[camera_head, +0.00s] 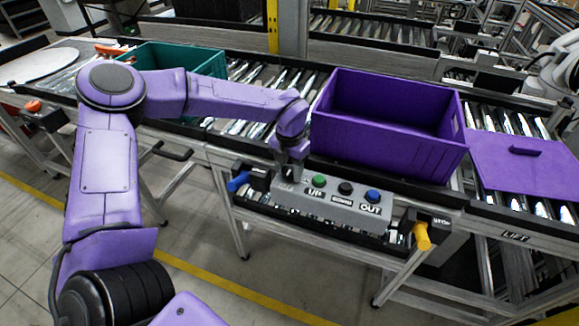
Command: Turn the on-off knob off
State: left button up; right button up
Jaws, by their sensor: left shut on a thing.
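A grey control box (333,214) sits on the front rail of the conveyor. It carries a green button marked UP (319,181), a black button (345,189) and a blue button marked OUT (373,195). My left gripper (288,176) points down at the left end of the box and is shut on the on-off knob, which its fingers mostly hide. The knob's setting cannot be seen. My right gripper is not in view.
A purple crate (385,151) stands on the rollers behind the box, with a purple lid (530,165) to its right. A teal crate (175,56) is at back left. A blue handle (238,182) and a yellow handle (422,237) flank the box.

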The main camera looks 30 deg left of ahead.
aim_at(289, 170)
pick_arm(q)
jog(key=shift+w+r, duration=0.1)
dwell(0.3)
jog(key=o, duration=1)
jog(key=shift+o, duration=0.2)
jog(key=shift+r, duration=0.4)
notch_tip(289, 170, up, 10)
jog(key=b, duration=0.1)
jog(key=shift+f+b, duration=0.15)
jog(key=shift+b, duration=0.25)
